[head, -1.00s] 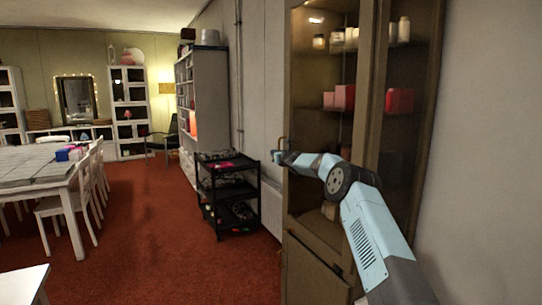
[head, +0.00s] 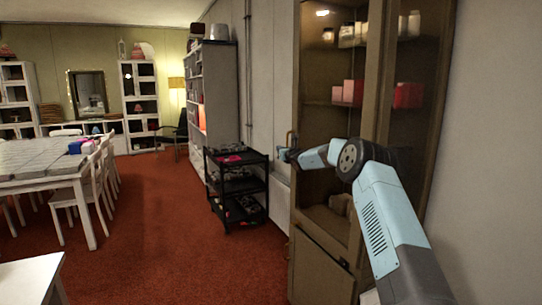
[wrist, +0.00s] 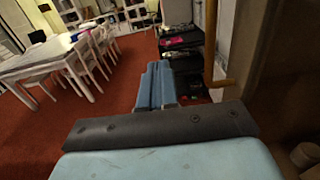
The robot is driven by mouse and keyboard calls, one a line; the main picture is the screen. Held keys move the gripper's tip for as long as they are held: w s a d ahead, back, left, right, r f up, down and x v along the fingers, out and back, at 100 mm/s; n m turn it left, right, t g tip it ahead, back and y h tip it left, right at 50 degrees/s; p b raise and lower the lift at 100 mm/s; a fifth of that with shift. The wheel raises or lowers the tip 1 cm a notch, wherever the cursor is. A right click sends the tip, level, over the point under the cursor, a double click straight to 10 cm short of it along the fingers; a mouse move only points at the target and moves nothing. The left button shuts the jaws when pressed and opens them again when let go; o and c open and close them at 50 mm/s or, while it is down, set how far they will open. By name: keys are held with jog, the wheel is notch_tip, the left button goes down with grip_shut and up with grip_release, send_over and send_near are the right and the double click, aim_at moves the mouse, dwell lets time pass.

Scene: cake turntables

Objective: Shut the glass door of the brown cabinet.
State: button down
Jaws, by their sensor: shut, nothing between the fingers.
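The brown cabinet (head: 376,75) stands at the right in the head view. Its glass door (head: 318,80) has a brown frame, and jars and red boxes show behind the glass. A handle (head: 289,138) sits on the door's left edge; a wooden bar, seemingly this handle, shows in the wrist view (wrist: 210,45). I cannot tell how far the door stands ajar. My gripper (head: 284,154) is shut and empty, close beside the handle; contact cannot be made out. In the wrist view its fingers (wrist: 158,88) are together, left of the bar. My arm hides part of the lower glass.
A black cart (head: 238,188) stands left of the cabinet, near the wall, with a tall grey shelf (head: 218,85) behind it. A white table (head: 35,180) with chairs is at the left. Red carpet (head: 160,240) between them is clear.

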jog(key=s+a, duration=0.4)
jog(key=s, duration=0.3)
jog(key=s+a+r+n+g+y, duration=0.2)
jog(key=s+r+n, duration=0.4)
jog(key=s+r, duration=0.1)
jog(key=s+a+r+n+g+y, duration=0.1)
jog(key=s+a+r+n+y, duration=0.15)
jog(key=s+r+n, duration=0.4)
jog(key=s+r+n+g, duration=0.2)
jog(key=s+n, duration=0.2)
jog(key=s, duration=0.6)
jog(key=s+r+n+g, duration=0.2)
jog(key=s+r+n, duration=0.15)
jog(key=s, duration=0.65)
jog(key=s+d+f+n+g+h, duration=0.2)
jog(key=s+d+n, duration=0.15)
jog(key=s, duration=0.75)
jog(key=s+d+f+n+g+h, duration=0.1)
jog(key=s+d+f+n+h, duration=0.2)
jog(key=s, duration=0.7)
jog(key=s+d+f+n+h, duration=0.2)
jog(key=s+d+f+h, duration=0.1)
jog(key=s+d, duration=0.4)
jog(key=s+d+f+n+g+h, duration=0.1)
jog(key=s+d+f+n+h, duration=0.2)
jog(key=s, duration=1)
jog(key=d+f, duration=0.2)
jog(key=d, duration=0.2)
jog(key=shift+s+d, duration=0.3)
jog(key=shift+d, duration=0.1)
